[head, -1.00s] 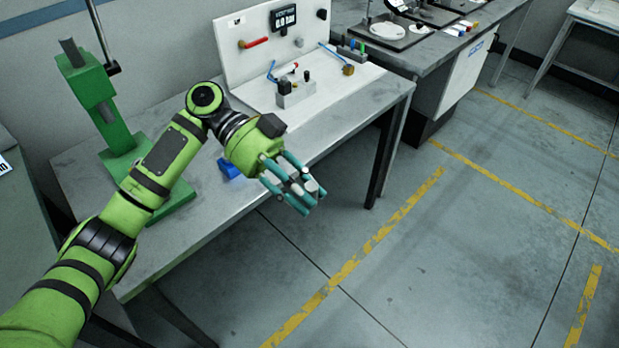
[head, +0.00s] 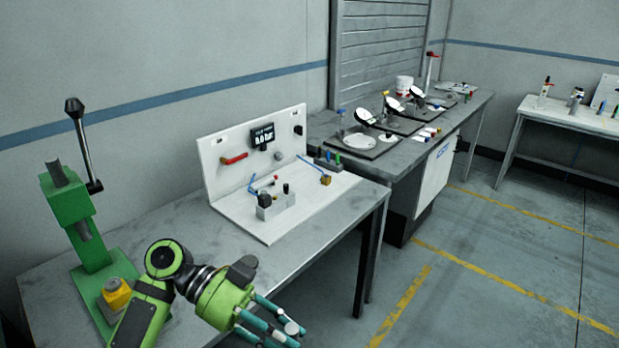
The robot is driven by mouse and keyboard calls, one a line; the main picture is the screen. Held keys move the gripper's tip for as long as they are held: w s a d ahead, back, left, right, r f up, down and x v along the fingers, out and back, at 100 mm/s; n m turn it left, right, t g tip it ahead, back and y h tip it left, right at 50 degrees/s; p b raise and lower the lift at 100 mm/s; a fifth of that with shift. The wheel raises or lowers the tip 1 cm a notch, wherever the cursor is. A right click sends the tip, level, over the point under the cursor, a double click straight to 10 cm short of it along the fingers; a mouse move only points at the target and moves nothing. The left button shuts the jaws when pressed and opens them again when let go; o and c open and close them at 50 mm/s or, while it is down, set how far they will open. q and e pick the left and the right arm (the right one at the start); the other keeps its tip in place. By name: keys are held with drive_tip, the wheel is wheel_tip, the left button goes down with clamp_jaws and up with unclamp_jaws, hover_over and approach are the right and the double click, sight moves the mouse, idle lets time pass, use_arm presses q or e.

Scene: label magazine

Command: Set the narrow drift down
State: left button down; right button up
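My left gripper (head: 272,326) is low in the head view, in front of the grey workbench (head: 322,218), its teal fingers pointing down and to the right. Its fingers are closed around a small grey metal piece with a round end, which looks like the narrow drift (head: 291,328); most of it is hidden by the fingers and the frame's lower edge. My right gripper is out of view.
A green press (head: 88,245) with a black lever and a yellow block (head: 117,294) stands on the bench's left. A white panel fixture (head: 227,168) with a gauge stands at the back. Another bench (head: 470,105) with dish-like stands lies beyond. Open floor is at right.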

use_arm(q)
drive_tip(key=a+n+t+y, duration=0.1)
drive_tip(key=a+n+t, duration=1.1)
drive_tip(key=a+t, duration=0.2)
drive_tip(key=w+a+n+t+y+p, duration=0.2)
drive_tip(key=w+a+n+y+p, duration=0.4)
drive_tip(key=w+a, duration=0.3)
drive_tip(key=w+a+n+t+y+p, duration=0.2)
drive_tip(key=w+a+n+y+p, duration=0.4)
drive_tip(key=w, duration=0.8)
drive_tip(key=a+n+y, duration=0.1)
drive_tip(key=a+y, duration=0.1)
drive_tip(key=y, duration=0.1)
drive_tip(key=shift+a+f+n+t+y, duration=0.2)
drive_tip(key=shift+a+n+t+y, duration=0.1)
drive_tip(key=shift+a+n+t, duration=0.1)
